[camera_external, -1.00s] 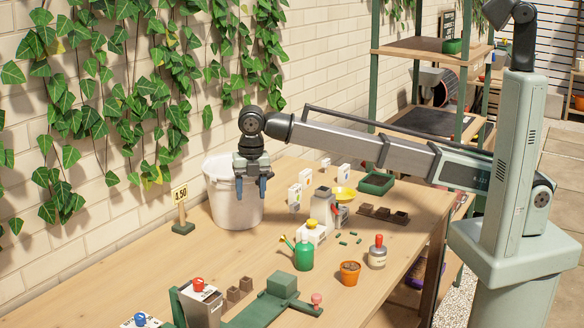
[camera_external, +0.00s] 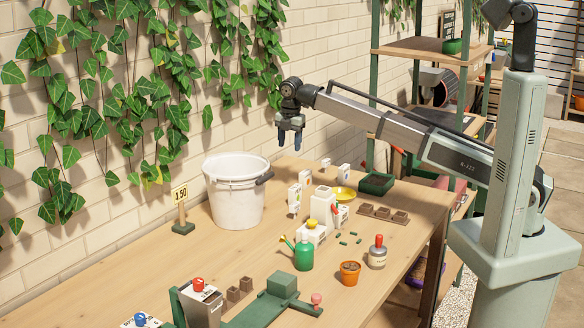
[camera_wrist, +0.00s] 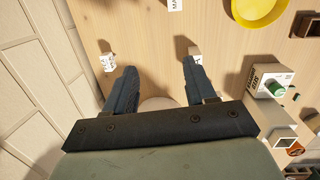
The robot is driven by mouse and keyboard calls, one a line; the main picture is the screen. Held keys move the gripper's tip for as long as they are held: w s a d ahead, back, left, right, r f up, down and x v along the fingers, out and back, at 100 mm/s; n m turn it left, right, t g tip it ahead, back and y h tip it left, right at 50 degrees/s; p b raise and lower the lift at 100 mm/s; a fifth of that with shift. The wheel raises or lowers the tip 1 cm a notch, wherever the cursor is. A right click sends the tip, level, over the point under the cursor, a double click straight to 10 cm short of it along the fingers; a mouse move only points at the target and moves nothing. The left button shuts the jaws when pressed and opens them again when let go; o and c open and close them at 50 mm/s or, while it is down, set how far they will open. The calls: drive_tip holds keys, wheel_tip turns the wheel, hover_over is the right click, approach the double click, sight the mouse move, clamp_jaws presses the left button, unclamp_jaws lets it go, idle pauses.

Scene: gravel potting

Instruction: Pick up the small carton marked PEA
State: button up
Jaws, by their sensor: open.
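Several small white cartons stand on the bench in the outside view: one upright carton (camera_external: 294,199), one behind it (camera_external: 305,180), and two farther back, a small one (camera_external: 326,162) and a larger one (camera_external: 345,170). Their marks are too small to read there, so I cannot tell which is PEA. My gripper (camera_external: 289,140) hangs fingers down, open and empty, above the back of the bench. In the wrist view, one small carton (camera_wrist: 108,62) lies left of the fingers (camera_wrist: 158,82), another (camera_wrist: 195,50) shows beyond the right fingertip, and a third (camera_wrist: 175,4) is cut off at the top.
A white bucket (camera_external: 236,205) stands left of my gripper near the brick wall. A yellow dish (camera_external: 344,194), a green tray (camera_external: 377,184), a green watering can (camera_external: 303,254) and a plant pot (camera_external: 349,272) are to the right and front. The bench front is partly clear.

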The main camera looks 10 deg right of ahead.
drive_tip(key=w+d+f+m, duration=0.2)
drive_tip(key=w+d+f, duration=0.1)
drive_tip(key=d, duration=0.4)
drive_tip(key=n+g, duration=0.2)
hover_over(295, 187)
wheel_tip(295, 187, down, 14)
drive_tip(key=shift+r, duration=0.1)
clamp_jaws()
idle(0.8)
